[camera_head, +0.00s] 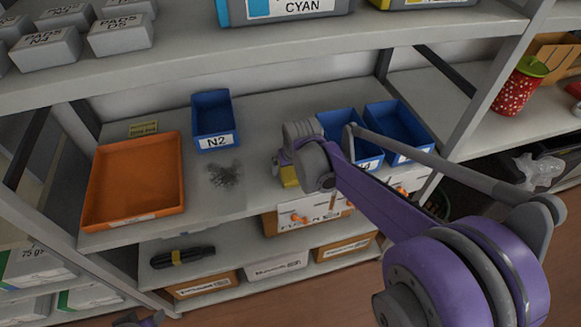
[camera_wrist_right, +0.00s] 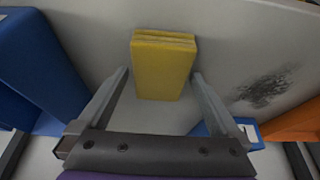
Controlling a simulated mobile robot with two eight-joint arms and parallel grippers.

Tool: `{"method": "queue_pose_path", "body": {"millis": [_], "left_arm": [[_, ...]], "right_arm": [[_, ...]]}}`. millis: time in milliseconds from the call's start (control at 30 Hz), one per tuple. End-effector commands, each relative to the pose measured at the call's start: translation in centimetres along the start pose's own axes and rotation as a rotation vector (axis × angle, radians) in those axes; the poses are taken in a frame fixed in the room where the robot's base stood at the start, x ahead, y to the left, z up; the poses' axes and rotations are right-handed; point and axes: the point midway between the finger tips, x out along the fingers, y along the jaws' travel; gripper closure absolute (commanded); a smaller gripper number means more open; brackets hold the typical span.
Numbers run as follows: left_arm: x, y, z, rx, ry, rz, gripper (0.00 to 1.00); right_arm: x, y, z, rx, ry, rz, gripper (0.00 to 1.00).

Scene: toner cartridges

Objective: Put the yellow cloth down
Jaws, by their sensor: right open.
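The yellow cloth (camera_wrist_right: 163,68) is a folded block lying on the grey shelf between the two fingers of my right gripper (camera_wrist_right: 161,76). The fingers are open, with a gap on each side of the cloth near the tips. In the head view a small yellow part of the cloth (camera_head: 289,178) shows beside my right gripper (camera_head: 283,163); the wrist hides the rest. A small grey and purple part of my left arm shows at the bottom edge of the head view, too cut off to read its jaws.
Another shelf with cartridge boxes hangs above. Bare shelf lies behind the gripper.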

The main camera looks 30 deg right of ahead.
Motion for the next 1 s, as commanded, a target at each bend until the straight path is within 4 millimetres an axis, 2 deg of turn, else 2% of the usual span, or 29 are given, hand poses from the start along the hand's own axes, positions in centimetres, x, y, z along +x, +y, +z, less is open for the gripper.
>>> {"method": "queue_pose_path", "body": {"millis": [400,500,667,767,1000], "left_arm": [[-0.9,0.0,-0.9,0.0,0.007,0.0,0.5],[-1.0,0.0,-1.0,0.0,0.008,0.0,0.5],[-1.1,0.0,-1.1,0.0,0.009,0.0,0.5],[-1.1,0.0,-1.1,0.0,0.009,0.0,0.5],[-1.1,0.0,-1.0,0.0,0.009,0.0,0.5]], "right_arm": [[-8.6,0.0,0.1,0.0,0.0,0.0,0.0],[-10.0,0.0,0.0,0.0,0.0,0.0,0.0],[-11.1,-0.2,0.5,-0.005,0.001,-0.002,0.0],[-11.4,-1.1,2.7,-0.03,0.01,-0.013,0.0],[-10.8,-4.1,13.4,-0.144,0.053,-0.065,0.0]]}}
